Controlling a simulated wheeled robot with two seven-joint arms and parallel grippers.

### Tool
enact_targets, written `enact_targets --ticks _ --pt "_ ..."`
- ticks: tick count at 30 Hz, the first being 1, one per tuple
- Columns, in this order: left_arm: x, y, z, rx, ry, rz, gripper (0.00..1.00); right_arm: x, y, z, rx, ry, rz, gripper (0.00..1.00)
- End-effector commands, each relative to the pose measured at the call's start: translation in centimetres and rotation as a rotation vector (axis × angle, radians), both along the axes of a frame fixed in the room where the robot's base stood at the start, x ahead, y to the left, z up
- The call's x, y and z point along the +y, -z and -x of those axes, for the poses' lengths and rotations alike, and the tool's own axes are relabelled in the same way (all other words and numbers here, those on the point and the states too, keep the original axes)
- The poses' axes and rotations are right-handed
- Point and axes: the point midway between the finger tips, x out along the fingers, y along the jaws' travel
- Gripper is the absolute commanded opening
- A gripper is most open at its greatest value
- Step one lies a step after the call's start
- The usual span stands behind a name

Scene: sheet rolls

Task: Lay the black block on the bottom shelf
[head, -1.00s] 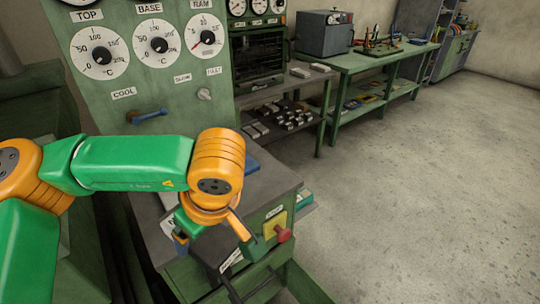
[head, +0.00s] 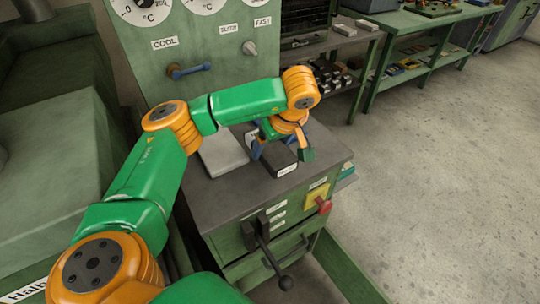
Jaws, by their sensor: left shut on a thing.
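The black block (head: 279,158), a dark block with a white label on its near end, is at the dark worktop of the green machine. My left gripper (head: 282,148) is above it with its fingers at the block's sides, shut on it. Whether the block touches the worktop I cannot tell. A dark rack behind the machine has a low shelf (head: 349,96) with several small dark and pale blocks on it; part of the rack is hidden by the machine and my arm. My right gripper is not in view.
The machine's worktop (head: 232,193) carries a pale grey plate (head: 222,152) left of the block. A red knob (head: 324,206) and a black lever (head: 284,281) stick out in front. A green bench (head: 425,25) stands behind. The floor (head: 440,170) at right is clear.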

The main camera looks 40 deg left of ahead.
Motion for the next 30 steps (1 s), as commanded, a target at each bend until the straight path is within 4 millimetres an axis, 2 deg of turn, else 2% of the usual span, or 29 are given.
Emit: enact_targets --ticks 4,9,19,20,21,30 --pt "1.3 1.5 -0.8 0.003 -0.002 -0.001 0.0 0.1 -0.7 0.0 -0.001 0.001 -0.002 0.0" --pt "1.1 4.2 -0.8 0.002 0.001 -0.001 0.0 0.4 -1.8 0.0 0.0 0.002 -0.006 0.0" --pt "1.1 4.9 -0.8 -0.002 0.002 0.0 0.0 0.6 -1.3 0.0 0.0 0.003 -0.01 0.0" --pt "1.1 4.9 -0.8 -0.002 0.002 0.0 0.9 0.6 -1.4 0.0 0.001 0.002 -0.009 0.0" --pt "1.0 4.8 -0.8 -0.001 0.002 0.001 1.0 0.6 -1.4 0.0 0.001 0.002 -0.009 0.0" --pt "1.0 4.3 -0.8 -0.002 0.002 0.001 1.0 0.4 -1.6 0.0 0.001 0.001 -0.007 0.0"
